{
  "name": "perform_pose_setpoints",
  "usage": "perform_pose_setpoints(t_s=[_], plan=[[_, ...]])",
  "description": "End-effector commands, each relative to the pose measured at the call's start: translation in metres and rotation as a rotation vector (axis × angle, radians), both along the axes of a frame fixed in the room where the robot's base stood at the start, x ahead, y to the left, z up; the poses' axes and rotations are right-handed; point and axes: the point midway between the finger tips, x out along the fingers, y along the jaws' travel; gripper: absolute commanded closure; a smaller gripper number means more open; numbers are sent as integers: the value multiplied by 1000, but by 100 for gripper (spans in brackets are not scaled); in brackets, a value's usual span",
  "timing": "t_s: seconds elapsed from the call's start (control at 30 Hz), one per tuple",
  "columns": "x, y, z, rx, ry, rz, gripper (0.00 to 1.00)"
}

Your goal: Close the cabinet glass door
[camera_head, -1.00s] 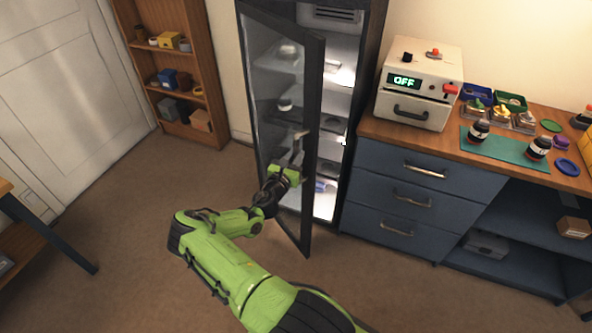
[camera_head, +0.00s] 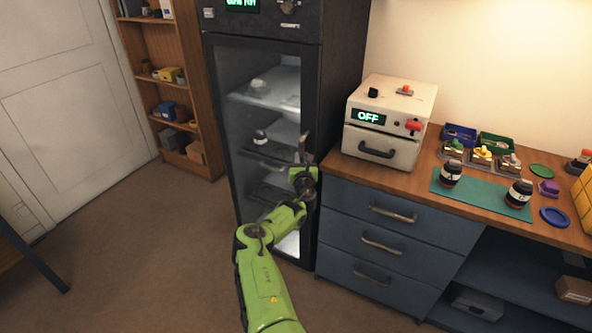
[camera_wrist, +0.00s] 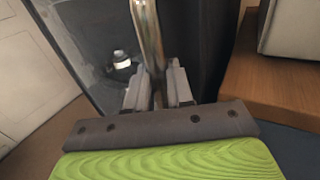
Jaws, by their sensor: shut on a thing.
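The black cabinet (camera_head: 337,75) stands upright against the wall. Its glass door (camera_head: 230,115) now lies flat, or nearly flat, against the cabinet front; I cannot tell whether a thin gap is left. Shelves with small items show through the glass. My gripper (camera_head: 304,160) is at the door's right edge. In the wrist view my gripper (camera_wrist: 158,92) has its two fingers shut around the metal door handle (camera_wrist: 148,35), a vertical bar. The lower part of the handle is hidden by the fingers and palm.
A blue drawer unit (camera_head: 385,225) with a wooden top stands close on the right, with a white OFF-display box (camera_head: 385,125) on it. A wooden shelf (camera_head: 165,50) stands left of the cabinet. The floor (camera_head: 150,260) in front is clear.

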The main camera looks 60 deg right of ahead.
Motion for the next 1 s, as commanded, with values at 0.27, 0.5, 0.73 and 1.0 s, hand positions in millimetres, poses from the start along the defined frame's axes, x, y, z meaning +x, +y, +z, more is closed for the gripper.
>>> perform_pose_setpoints(t_s=[0.27, 0.5, 0.73, 1.0], plan=[[6, -13, 6, -9, -5, 43, 100], [4, -15, 8, -12, -5, 39, 100], [3, -16, 7, -10, -5, 35, 65], [1, -16, 0, 4, -4, 33, 55]])
